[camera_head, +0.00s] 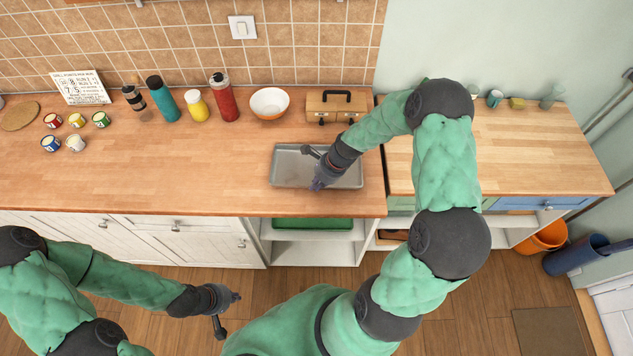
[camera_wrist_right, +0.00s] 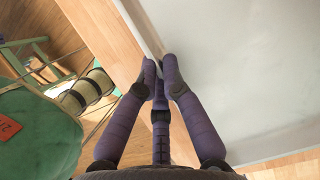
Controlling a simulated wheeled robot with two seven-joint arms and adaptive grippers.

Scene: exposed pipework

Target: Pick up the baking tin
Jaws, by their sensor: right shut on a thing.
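The baking tin (camera_head: 340,181) is a grey rectangular tray on the wooden counter, near its front edge, in the head view. My right gripper (camera_head: 317,184) is at the tin's front side, its fingers shut on the near rim. In the right wrist view the fingers (camera_wrist_right: 160,85) close around the rim of the tin (camera_wrist_right: 240,70), with the counter edge beside them. I cannot tell whether the tin is lifted at all. My left gripper (camera_head: 227,298) hangs over the floor in front of the cabinets, away from the tin; its finger opening is unclear.
An orange bowl (camera_head: 269,103) and a wooden box with a black handle (camera_head: 335,106) stand behind the tin. A red bottle (camera_head: 223,97), a yellow bottle (camera_head: 196,105) and a teal bottle (camera_head: 162,99) stand further left.

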